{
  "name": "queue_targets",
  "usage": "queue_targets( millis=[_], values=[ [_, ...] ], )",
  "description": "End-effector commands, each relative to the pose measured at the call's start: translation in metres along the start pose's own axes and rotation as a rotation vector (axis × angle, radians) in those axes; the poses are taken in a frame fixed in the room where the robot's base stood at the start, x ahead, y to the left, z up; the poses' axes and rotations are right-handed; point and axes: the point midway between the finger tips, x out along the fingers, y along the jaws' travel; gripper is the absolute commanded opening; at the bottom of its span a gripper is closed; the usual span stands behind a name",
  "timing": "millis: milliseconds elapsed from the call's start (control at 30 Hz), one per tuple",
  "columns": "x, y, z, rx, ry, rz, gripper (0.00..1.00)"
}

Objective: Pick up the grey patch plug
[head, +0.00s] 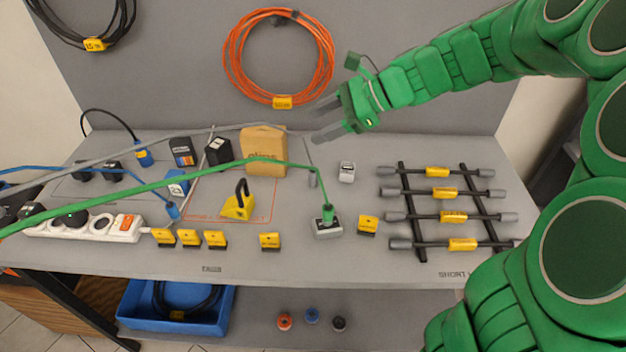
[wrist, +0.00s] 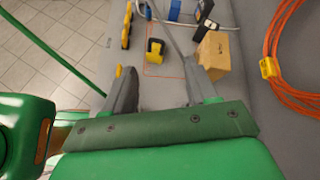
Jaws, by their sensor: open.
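The grey patch plug (head: 312,179) is a small grey cylinder at the end of the grey cable (head: 210,131). I cannot make out the plug there.
The green plug (head: 327,213) stands in a grey socket box (head: 328,231) in front, its green cable crossing left. A small whitish block (head: 347,171) lies right of the plug. A yellow padlock-shaped block (head: 238,205) stands left. A rack of bars (head: 440,196) fills the right.

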Motion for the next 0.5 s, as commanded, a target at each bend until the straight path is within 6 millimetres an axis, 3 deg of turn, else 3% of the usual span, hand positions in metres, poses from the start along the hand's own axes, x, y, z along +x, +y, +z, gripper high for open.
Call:
queue_targets(
  millis=[200,500],
  values=[
    [-0.002,-0.042,-0.024,0.192,-0.076,-0.093,0.57],
    [-0.009,-0.078,-0.049,0.357,-0.145,-0.173,0.57]
  ],
)
